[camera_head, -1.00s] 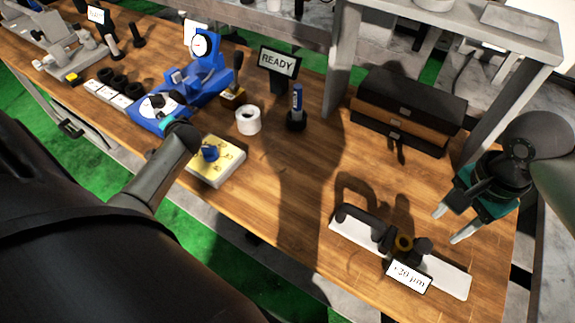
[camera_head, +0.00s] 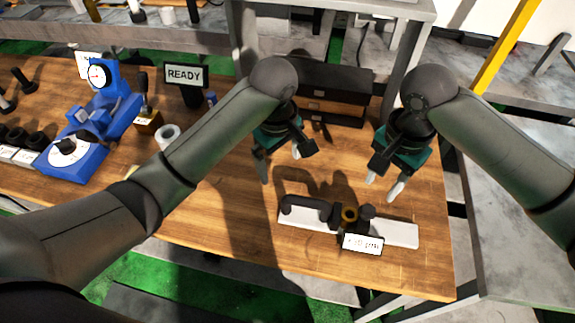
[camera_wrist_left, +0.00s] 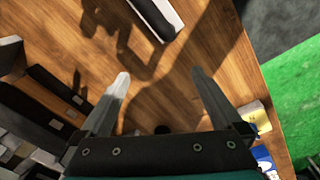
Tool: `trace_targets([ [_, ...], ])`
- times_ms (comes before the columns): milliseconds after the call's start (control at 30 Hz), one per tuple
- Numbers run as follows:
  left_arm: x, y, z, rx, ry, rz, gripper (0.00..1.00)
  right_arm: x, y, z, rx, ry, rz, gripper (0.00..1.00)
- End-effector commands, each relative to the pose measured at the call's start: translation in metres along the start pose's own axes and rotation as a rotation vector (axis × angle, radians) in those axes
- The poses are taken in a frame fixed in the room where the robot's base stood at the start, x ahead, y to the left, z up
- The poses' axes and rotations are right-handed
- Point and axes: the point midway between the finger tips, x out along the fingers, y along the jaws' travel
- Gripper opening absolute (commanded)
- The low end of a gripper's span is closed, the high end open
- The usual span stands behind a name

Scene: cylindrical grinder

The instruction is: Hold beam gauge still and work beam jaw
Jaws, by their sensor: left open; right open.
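The beam gauge (camera_head: 311,207) is a dark bar with an upturned left end, lying on a white plate (camera_head: 402,231). I cannot clearly tell which part is the beam jaw. My left gripper (camera_head: 280,164) is open and empty above the table, behind the gauge's left end. In the left wrist view its fingers (camera_wrist_left: 160,78) are apart, with part of the dark gauge (camera_wrist_left: 150,14) at the top edge. My right gripper (camera_head: 383,186) is open and empty, behind the plate's right part.
A white label (camera_head: 362,244) stands at the plate's front. A dark drawer box (camera_head: 345,82) stands behind the grippers. A READY sign (camera_head: 185,76), a white roll (camera_head: 168,136) and a blue dial device (camera_head: 95,118) are to the left. Table edges are close in front and right.

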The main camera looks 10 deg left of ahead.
Motion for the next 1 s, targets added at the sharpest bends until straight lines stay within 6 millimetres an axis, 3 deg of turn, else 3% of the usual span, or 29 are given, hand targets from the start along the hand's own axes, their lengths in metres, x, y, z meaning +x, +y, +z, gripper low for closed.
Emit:
trace_targets([
  [100, -0.012, -0.002, 0.020, -0.004, -0.024, -0.038, 1.00, 0.000, 0.000, 0.000, 0.000, 0.000, 0.000, 0.50],
  [200, -0.015, -0.005, 0.028, -0.007, -0.033, -0.058, 1.00, 0.000, 0.000, 0.000, 0.000, 0.000, 0.000, 0.50],
  [367, -0.003, -0.008, 0.031, -0.012, -0.036, -0.070, 1.00, 0.000, 0.000, 0.000, 0.000, 0.000, 0.000, 0.50],
  [1000, 0.115, -0.015, 0.034, -0.011, -0.034, -0.066, 1.00, 0.000, 0.000, 0.000, 0.000, 0.000, 0.000, 0.50],
])
